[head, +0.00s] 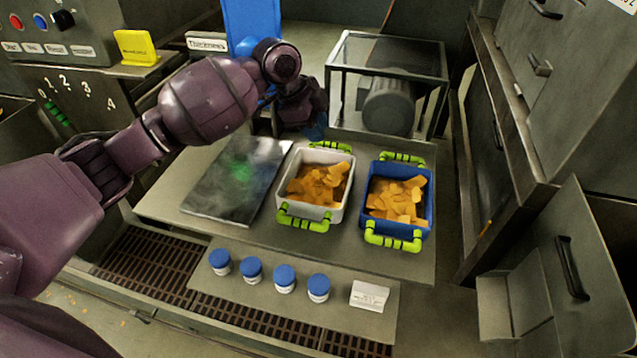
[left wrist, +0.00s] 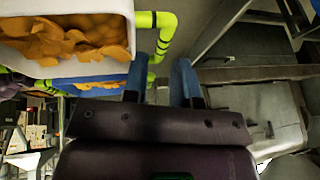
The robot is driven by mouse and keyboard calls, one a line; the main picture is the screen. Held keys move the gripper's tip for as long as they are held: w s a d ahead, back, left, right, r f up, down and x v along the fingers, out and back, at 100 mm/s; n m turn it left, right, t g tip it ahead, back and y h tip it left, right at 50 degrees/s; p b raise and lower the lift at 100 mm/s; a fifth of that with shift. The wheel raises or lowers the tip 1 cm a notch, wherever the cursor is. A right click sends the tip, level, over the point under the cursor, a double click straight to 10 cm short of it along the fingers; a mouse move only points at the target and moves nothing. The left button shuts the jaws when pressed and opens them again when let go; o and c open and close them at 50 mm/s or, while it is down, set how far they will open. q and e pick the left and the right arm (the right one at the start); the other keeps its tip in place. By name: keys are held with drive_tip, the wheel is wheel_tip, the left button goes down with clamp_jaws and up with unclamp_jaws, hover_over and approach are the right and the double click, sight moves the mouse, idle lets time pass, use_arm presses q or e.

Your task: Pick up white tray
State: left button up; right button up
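The white tray (head: 342,203) stands on the bench, filled with orange chips, with a green handle at its near and far sides. My left gripper (head: 316,128) is at the far side of this tray, by the far handle (head: 332,146). In the left wrist view the tray's white wall (left wrist: 75,68) is at upper left. My left gripper's blue fingers (left wrist: 160,82) are apart there, and the green handle (left wrist: 163,45) shows in line with the gap between them. I cannot tell whether they touch it. My right gripper is not in view.
A blue tray (head: 429,215) of chips with green handles stands close at the right. A dark flat plate (head: 225,196) lies to the left. A glass-sided case (head: 388,62) with a motor stands behind. Several blue-capped jars (head: 285,277) and a white label (head: 369,295) are in front.

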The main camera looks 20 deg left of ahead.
sight(330, 143)
use_arm(q)
drive_tip(key=x, duration=0.6)
drive_tip(key=shift+w+d+f, duration=0.1)
drive_tip(key=shift+w+d, duration=0.1)
drive_tip(key=shift+d, duration=0.1)
clamp_jaws()
